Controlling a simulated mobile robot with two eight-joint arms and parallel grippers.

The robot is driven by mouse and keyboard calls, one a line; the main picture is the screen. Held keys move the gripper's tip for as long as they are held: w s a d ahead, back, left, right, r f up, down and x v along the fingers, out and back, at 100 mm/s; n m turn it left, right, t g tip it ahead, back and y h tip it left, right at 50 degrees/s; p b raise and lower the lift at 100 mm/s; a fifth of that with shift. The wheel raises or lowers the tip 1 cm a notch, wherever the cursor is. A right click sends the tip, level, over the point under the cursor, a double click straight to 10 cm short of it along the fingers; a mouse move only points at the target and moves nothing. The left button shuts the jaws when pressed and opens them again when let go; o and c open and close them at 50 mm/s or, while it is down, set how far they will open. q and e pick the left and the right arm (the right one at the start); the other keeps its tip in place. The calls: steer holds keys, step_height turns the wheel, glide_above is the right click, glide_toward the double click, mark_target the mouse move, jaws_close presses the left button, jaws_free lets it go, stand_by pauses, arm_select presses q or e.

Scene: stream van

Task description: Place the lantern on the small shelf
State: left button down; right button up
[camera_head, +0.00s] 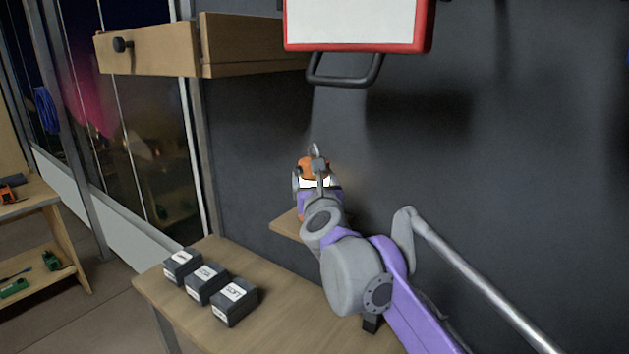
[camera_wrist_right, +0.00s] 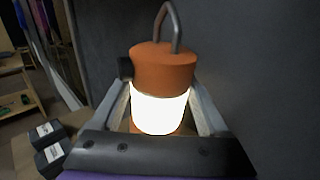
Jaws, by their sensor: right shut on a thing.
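The lantern (camera_head: 309,167) has an orange cap, a wire handle and a glowing white body. In the wrist view the lantern (camera_wrist_right: 163,72) fills the middle, upright, between the two fingers of my right gripper (camera_wrist_right: 165,118). My right gripper (camera_head: 318,185) is shut on it in the head view. The small wooden shelf (camera_head: 287,226) is on the dark wall, just below the lantern and partly hidden by my right arm. I cannot tell whether the lantern's base touches the shelf. My left gripper is not in view.
A wooden bench (camera_head: 262,317) below holds three black boxes (camera_head: 206,283). A wooden cabinet (camera_head: 203,45) and a red-framed white panel (camera_head: 354,22) with a dark handle hang above. Another wooden rack (camera_head: 50,238) stands at the far left.

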steer(key=shift+f, duration=0.1)
steer(key=shift+f, duration=0.15)
steer(key=o, duration=1.5)
steer(key=shift+s+d+r, duration=0.1)
steer(key=shift+s+r, duration=0.05)
steer(key=shift+r, duration=0.05)
steer(key=s, duration=0.7)
steer(key=s+d+b, duration=0.1)
steer(key=s, duration=0.3)
steer(key=shift+s, duration=0.3)
steer(key=shift+f, duration=0.1)
